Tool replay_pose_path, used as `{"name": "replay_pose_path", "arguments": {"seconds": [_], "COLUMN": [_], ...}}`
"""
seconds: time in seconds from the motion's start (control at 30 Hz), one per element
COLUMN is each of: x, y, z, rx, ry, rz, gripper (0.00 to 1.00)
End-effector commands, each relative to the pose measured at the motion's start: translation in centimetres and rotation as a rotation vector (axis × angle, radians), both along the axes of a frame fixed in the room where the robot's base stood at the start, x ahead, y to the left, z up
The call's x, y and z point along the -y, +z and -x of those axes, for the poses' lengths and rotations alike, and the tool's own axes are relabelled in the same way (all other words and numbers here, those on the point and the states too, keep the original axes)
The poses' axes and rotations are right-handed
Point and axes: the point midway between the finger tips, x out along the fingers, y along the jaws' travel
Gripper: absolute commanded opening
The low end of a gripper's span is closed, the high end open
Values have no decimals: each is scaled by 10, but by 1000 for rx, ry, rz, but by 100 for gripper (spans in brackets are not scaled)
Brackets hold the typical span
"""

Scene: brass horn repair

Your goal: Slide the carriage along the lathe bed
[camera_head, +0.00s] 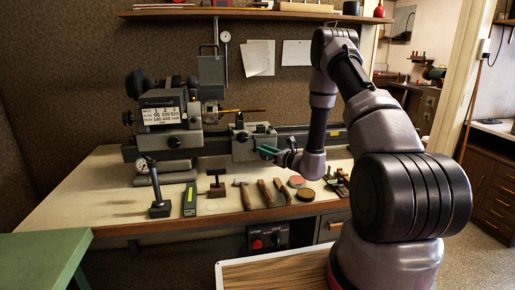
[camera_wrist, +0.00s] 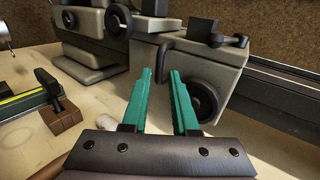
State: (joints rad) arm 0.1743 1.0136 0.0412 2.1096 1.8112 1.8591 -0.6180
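The lathe carriage (camera_head: 243,143) is a grey block on the lathe bed (camera_head: 300,133), right of the headstock (camera_head: 165,112). In the wrist view the carriage (camera_wrist: 232,62) fills the upper right, with a dark round handwheel (camera_wrist: 202,100) on its front. My gripper (camera_head: 262,150) is in front of the carriage, near its handwheel. In the wrist view my gripper (camera_wrist: 162,72) has two teal fingers apart with nothing between them. The right finger overlaps the handwheel's left edge in the picture; I cannot tell whether they touch.
Hand tools with wooden handles (camera_head: 265,193), a green-and-black bar (camera_head: 190,199) and round tins (camera_head: 306,195) lie along the bench front (camera_head: 110,215). A wooden-based tool (camera_wrist: 60,115) is at the left in the wrist view. A switch box (camera_head: 268,238) hangs below the bench edge.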

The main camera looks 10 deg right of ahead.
Motion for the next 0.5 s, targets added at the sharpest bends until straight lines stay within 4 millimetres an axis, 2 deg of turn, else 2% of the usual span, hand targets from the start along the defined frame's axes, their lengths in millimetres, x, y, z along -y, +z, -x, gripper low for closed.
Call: {"name": "replay_pose_path", "arguments": {"seconds": [0.2,0.5], "x": [-17,-22], "y": [0,0], "z": [-25,-32], "rx": [1,-1], "ry": [1,0], "rz": [0,1], "gripper": [27,27]}}
